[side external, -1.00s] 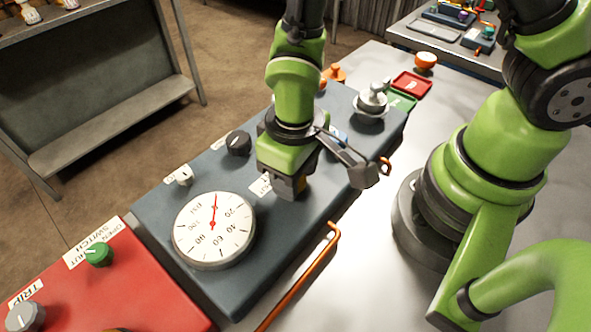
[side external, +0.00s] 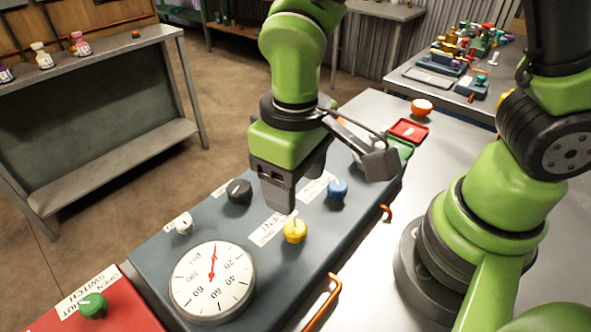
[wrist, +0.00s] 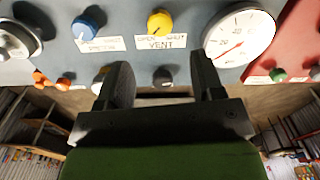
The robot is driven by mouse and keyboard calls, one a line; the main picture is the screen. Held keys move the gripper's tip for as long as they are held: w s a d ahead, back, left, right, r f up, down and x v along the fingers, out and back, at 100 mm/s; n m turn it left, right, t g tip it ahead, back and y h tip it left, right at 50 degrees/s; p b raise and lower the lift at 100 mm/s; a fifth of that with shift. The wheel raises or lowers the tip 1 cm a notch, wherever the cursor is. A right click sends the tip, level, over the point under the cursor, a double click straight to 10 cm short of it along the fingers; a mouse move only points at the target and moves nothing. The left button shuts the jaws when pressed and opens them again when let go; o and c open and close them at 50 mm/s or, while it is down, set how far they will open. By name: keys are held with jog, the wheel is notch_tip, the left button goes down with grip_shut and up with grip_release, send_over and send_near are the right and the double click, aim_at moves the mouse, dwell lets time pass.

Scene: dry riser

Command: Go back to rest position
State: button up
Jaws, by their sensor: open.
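My gripper (side external: 277,196) hangs above the blue-grey panel (side external: 235,211), clear of the yellow knob (side external: 295,231) labelled VENT. In the wrist view the two dark fingers of my gripper (wrist: 160,85) stand apart with nothing between them. The yellow knob also shows in the wrist view (wrist: 160,22), beyond the fingertips. The blue knob (side external: 337,190) is to its right, partly beside my wrist camera arm.
A round gauge (side external: 212,281) with a red needle is at the panel's near end. A black knob (side external: 239,191) and white knob (side external: 183,223) line the far side. A red panel (side external: 112,308) with a green knob adjoins. Orange handles (side external: 324,305) edge the panel.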

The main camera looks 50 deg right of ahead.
jog(key=shift+r, duration=0.5)
jog(key=s+d+r+m+t+y, duration=0.1)
jog(key=s+d+r+m+t, duration=0.1)
jog(key=d+r, duration=0.3)
jog(key=s+d+r+m+t+y, duration=0.1)
jog(key=s+d+r+m+t, duration=0.2)
jog(key=r, duration=0.7)
jog(key=shift+s+d+m+t, duration=0.3)
jog(key=shift+s+d+t, duration=0.55)
jog(key=shift+d+t, duration=0.3)
